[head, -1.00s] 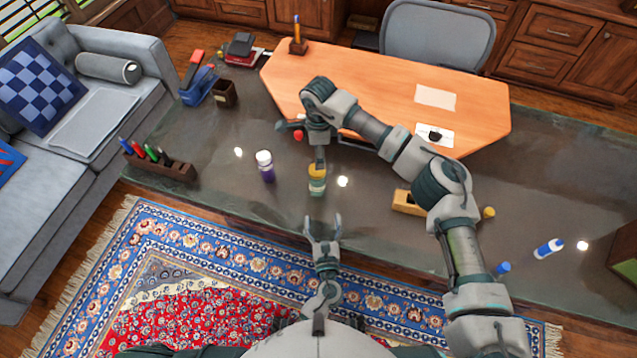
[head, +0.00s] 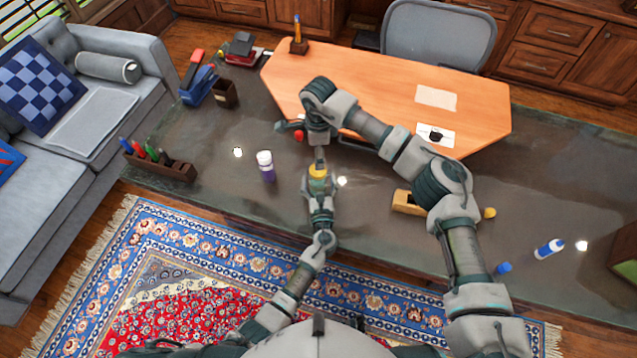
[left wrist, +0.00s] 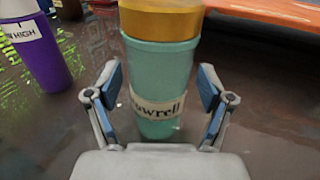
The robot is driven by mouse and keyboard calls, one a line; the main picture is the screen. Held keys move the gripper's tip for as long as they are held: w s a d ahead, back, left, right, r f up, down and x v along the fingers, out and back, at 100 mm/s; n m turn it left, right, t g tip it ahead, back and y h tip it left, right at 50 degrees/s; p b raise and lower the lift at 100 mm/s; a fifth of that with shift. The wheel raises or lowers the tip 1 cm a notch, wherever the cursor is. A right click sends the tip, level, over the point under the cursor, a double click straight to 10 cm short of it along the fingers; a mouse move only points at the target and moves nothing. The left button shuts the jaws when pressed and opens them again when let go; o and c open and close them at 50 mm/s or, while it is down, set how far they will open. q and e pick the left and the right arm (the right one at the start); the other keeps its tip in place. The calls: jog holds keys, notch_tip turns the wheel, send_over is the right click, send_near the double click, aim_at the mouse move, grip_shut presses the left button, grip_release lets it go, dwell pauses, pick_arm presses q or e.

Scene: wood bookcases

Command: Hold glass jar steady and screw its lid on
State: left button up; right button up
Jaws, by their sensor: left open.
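The jar (left wrist: 160,68) is teal with a label ending in "owrell". It stands upright on the dark desk, with a gold-yellow lid (head: 318,171) on its top. In the left wrist view the lid (left wrist: 160,18) is cut off by the top edge. My left gripper (head: 319,187) is open, with one finger on each side of the jar and a visible gap on both sides. My right gripper (head: 319,153) points down from above, at the lid. Its fingers are too small and covered to show whether they grip the lid.
A purple bottle with a white cap (head: 265,165) stands left of the jar. A pen holder (head: 160,165) is further left. A wooden block (head: 408,202) and a blue-and-white bottle (head: 549,248) are to the right. An orange desktop (head: 380,95) lies behind.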

aim_at(318, 182)
pick_arm(q)
jog(key=shift+a, duration=0.1)
grip_shut()
pick_arm(e)
jog(key=n, duration=0.4)
dwell(0.4)
jog(key=shift+f, duration=4)
